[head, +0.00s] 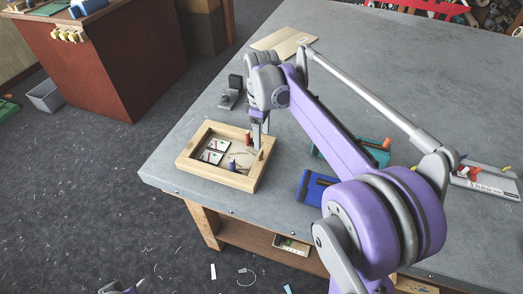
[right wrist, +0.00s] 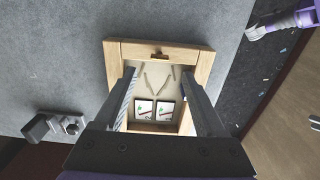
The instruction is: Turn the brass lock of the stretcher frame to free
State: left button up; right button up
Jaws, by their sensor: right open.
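The stretcher frame (head: 188,160) is a pale wooden rectangle lying flat near the table's left corner. In the right wrist view the frame (right wrist: 203,70) shows a small dark brown piece on its top bar, probably the brass lock (right wrist: 158,56); its exact setting is too small to read. My right gripper (head: 260,140) points down over the frame's right part. Its fingers (right wrist: 158,74) are open with nothing between them, the tips just short of that piece in the picture. A small part of my left arm (head: 122,288) shows at the bottom edge; its jaws cannot be made out.
Two small picture cards (head: 212,152) lie inside the frame. A grey device (head: 231,93) stands behind it. A blue case (head: 313,187) and a teal object (head: 376,151) lie to the right, close to my right arm. Flat cardboard (head: 284,40) lies at the back.

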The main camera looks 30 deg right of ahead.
aim_at(261, 154)
notch_tip(261, 154, down, 8)
jog(key=shift+r, duration=0.15)
jog(key=shift+w, duration=0.1)
grip_shut()
dwell(0.4)
